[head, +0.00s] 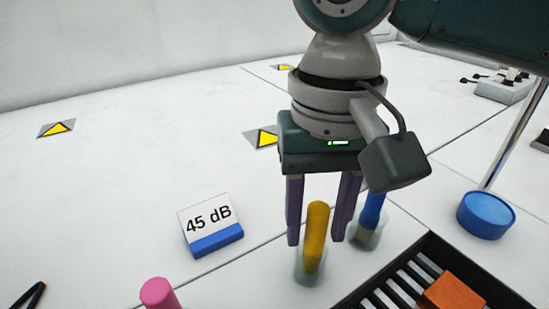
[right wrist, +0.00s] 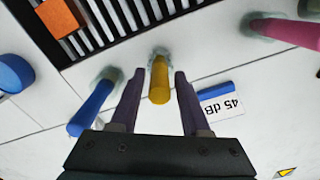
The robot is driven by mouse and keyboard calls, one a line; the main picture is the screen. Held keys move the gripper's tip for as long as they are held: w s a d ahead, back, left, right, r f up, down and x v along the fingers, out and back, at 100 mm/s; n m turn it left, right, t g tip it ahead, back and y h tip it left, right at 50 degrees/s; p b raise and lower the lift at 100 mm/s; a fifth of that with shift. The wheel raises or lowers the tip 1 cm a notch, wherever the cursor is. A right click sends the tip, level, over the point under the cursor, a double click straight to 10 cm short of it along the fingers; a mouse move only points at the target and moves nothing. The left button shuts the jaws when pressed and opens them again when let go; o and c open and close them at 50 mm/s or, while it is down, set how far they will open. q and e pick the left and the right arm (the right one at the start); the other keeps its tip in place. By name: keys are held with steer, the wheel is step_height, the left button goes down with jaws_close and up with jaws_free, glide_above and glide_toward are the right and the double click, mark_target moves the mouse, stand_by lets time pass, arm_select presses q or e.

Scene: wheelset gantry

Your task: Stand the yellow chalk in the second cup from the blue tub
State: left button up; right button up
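The yellow chalk (head: 317,228) stands nearly upright in a clear cup (head: 309,272), the second from the blue tub (head: 486,215). The cup beside it, nearer the tub, holds a blue chalk (head: 374,205). My right gripper (head: 316,242) is open, pointing down, with a purple finger on each side of the yellow chalk. The right wrist view shows the yellow chalk (right wrist: 159,80) between the fingertips with a gap on both sides, and its lower end in the cup. My left gripper is not in view.
A pink chalk (head: 158,293) stands at the bottom left. A "45 dB" sign (head: 210,224) is left of the gripper. A black slotted rack (head: 385,290) with an orange block (head: 452,293) lies at the lower right. The white floor behind the sign is mostly free.

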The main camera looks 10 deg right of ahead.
steer(key=shift+o, duration=0.7)
arm_select(q)
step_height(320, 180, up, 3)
steer(key=p, duration=0.3)
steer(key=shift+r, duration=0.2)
arm_select(e)
step_height(320, 180, up, 12)
steer(key=s+a+f+n+t+y, duration=0.2)
steer(key=s+a+f+n+y, duration=0.25)
steer(key=s+f, duration=0.4)
steer(key=s+d+f+h, duration=0.2)
steer(key=s+d, duration=0.2)
steer(key=d, duration=0.2)
steer(key=s+d+f+m+t+h, duration=0.1)
steer(key=s+d+f+h, duration=0.1)
steer(key=d, duration=0.4)
steer(key=shift+s+d+f+t, duration=0.25)
steer(key=shift+s+d+t, duration=0.1)
steer(key=shift+s, duration=0.5)
steer(key=shift+r, duration=0.1)
